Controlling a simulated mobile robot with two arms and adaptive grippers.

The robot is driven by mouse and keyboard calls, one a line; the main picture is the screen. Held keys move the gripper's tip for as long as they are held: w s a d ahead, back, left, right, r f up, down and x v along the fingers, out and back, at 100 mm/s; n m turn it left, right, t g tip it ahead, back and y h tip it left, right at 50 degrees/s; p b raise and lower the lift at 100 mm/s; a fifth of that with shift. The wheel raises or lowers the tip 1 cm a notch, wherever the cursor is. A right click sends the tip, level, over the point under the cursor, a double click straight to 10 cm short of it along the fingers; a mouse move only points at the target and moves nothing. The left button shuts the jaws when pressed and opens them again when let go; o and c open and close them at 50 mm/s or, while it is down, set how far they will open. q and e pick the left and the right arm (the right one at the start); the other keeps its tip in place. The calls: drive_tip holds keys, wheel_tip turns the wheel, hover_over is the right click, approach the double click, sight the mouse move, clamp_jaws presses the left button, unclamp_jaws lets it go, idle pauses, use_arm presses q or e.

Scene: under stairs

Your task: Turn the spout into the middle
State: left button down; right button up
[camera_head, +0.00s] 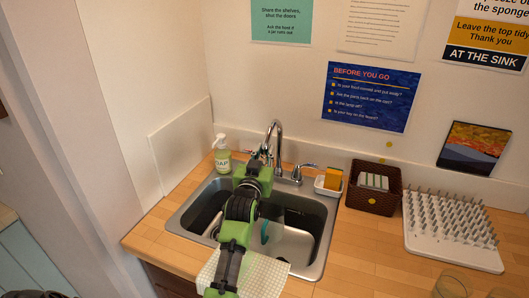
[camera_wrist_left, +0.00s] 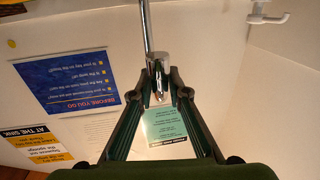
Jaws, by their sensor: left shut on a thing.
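The chrome spout (camera_head: 279,135) rises in an arch at the back of the sink (camera_head: 323,245). In the left wrist view, the spout's shiny end (camera_wrist_left: 158,78) sits between my two fingers. My left gripper (camera_head: 265,155) is at the spout, shut on it. It also shows in the left wrist view (camera_wrist_left: 160,88), with a dark finger on each side of the spout. My arm hides the middle of the sink and the divider, so I cannot tell exactly where the spout's mouth stands. My right gripper is not in view.
A soap bottle (camera_head: 222,155) stands close left of the gripper. A tap lever (camera_head: 298,171) and a sponge holder (camera_head: 327,187) are to the right. A cloth (camera_head: 262,275) hangs at the sink's front. A brown basket (camera_head: 372,200) and a drying rack (camera_head: 452,250) stand further right.

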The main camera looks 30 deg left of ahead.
use_arm(q)
drive_tip(key=shift+d, duration=0.1)
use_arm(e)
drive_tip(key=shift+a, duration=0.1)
use_arm(q)
drive_tip(key=c, duration=1.9)
unclamp_jaws()
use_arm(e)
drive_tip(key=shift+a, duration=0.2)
use_arm(q)
drive_tip(key=shift+s, duration=0.15)
drive_tip(key=v, duration=1.1)
drive_tip(key=shift+s+d, duration=0.15)
drive_tip(key=shift+s, duration=0.15)
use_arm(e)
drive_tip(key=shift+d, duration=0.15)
